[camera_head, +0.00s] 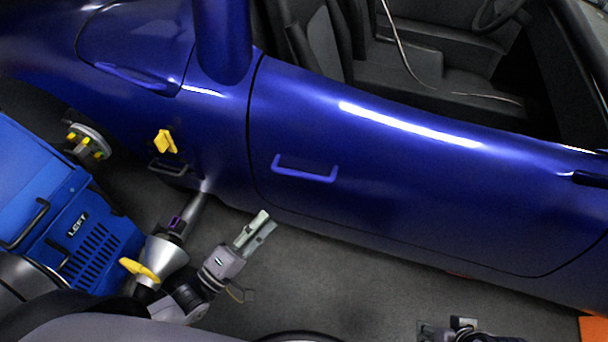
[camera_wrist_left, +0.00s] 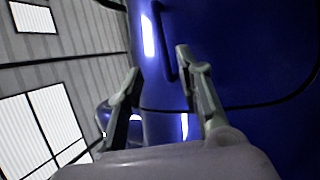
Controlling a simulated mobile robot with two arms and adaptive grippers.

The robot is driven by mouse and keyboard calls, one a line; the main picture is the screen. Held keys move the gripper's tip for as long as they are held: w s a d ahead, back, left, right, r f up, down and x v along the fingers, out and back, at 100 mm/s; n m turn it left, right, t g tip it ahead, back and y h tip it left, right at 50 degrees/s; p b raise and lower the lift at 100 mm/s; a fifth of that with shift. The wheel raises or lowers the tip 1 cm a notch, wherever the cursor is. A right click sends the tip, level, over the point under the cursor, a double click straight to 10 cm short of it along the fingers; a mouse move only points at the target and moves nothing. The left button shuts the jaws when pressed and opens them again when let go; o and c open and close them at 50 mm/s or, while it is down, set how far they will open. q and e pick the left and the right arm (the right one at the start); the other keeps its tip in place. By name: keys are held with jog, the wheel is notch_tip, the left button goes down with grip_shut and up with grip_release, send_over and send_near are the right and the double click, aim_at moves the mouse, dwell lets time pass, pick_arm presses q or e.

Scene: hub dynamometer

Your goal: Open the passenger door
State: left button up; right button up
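The passenger door (camera_head: 420,190) is a glossy blue car door, shut flush in the body. Its blue bar handle (camera_head: 305,173) stands out near the door's left edge. My left gripper (camera_head: 269,219) is below and left of the handle, apart from it, with its fingers spread and nothing between them. In the left wrist view the gripper's fingers (camera_wrist_left: 158,60) point toward the blue body, and what looks like the handle (camera_wrist_left: 167,65) shows beyond and between them. My right gripper (camera_head: 445,327) is only partly in view at the bottom edge; its finger opening is unclear.
A blue cabinet marked LEFT (camera_head: 70,225) stands at the left beside a wheel hub (camera_head: 88,142). A yellow-knobbed connection (camera_head: 165,142) sits near the car's side. Grey floor (camera_head: 340,265) below the door is clear. An orange object (camera_head: 594,329) is at bottom right.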

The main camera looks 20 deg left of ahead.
aim_at(304, 174)
pick_arm(q)
jog(key=b+x, duration=0.1)
jog(key=x, duration=1.4)
jog(key=shift+c, duration=0.2)
grip_shut()
